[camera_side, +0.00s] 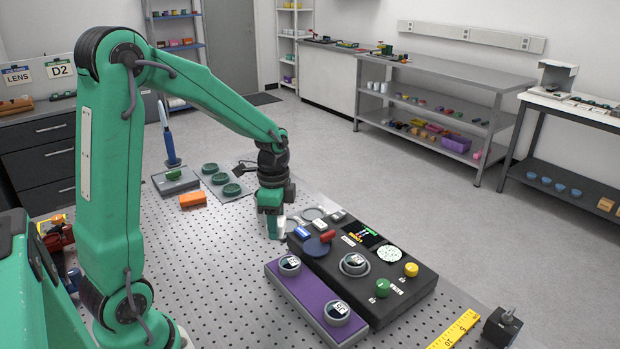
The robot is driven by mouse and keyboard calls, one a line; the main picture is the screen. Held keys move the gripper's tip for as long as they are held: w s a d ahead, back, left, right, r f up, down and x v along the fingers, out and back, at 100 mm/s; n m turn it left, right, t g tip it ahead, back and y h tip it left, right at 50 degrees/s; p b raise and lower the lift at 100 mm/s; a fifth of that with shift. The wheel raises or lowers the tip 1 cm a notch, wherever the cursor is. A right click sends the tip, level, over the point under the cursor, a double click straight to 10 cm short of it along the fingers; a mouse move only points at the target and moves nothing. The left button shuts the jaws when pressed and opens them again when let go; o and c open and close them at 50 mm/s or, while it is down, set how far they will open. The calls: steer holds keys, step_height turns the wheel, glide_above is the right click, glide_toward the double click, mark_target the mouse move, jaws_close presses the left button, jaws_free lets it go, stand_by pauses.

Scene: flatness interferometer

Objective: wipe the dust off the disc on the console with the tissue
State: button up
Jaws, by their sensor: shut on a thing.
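The black console (335,283) stands on the perforated table right of my gripper. A flat blue disc (316,247) lies on its left part, and a round ringed piece (354,263) sits nearer its middle. A pale speckled round face (389,254) is further right. I cannot make out dust on any of these. My gripper (275,229) points down just left of the console's back left corner. It is shut on a small white thing, apparently the tissue (281,226), mostly hidden by the fingers.
A purple-topped tray (307,304) with two labelled round pieces lies along the console's front. A red piece (328,236), a green knob (383,287) and a yellow knob (411,269) stand on the console.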

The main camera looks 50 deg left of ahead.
steer(key=shift+c, duration=1.1)
steer(key=shift+w+d, duration=0.25)
steer(key=w+d+r+m, duration=0.1)
steer(key=w+d+m, duration=0.3)
steer(key=d, duration=0.4)
steer(key=w+d+r+m, duration=0.2)
steer(key=w+d+m, duration=0.3)
steer(key=w+d, duration=0.2)
steer(key=shift+d+r, duration=0.3)
steer(key=shift+d, duration=0.5)
steer(key=shift+f, duration=0.1)
